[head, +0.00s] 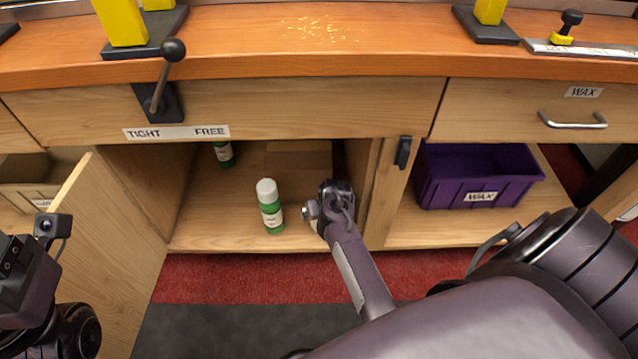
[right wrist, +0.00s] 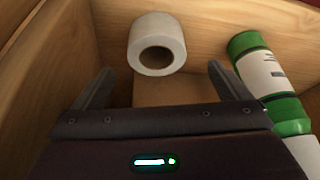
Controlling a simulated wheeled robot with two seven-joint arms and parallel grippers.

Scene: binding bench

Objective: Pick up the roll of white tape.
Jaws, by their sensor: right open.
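The roll of white tape (right wrist: 157,28) shows in the right wrist view, ahead of my right gripper and roughly centred between its fingers, with its open core facing me. I cannot find it in the head view. My right gripper (right wrist: 160,74) is open and empty, its two fingers apart and short of the roll. In the head view my right gripper (head: 335,192) is at the right side of the open cupboard; its fingertips are hidden there. My left wrist (head: 40,245) is at the left edge of the head view, and its fingers cannot be made out.
A green and white bottle (head: 270,206) stands at the cupboard front, left of my right gripper; another (head: 223,153) is further back. Two bottles show at right in the wrist view. An open door (head: 105,240) is at left; a purple wax bin (head: 478,178) is at right.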

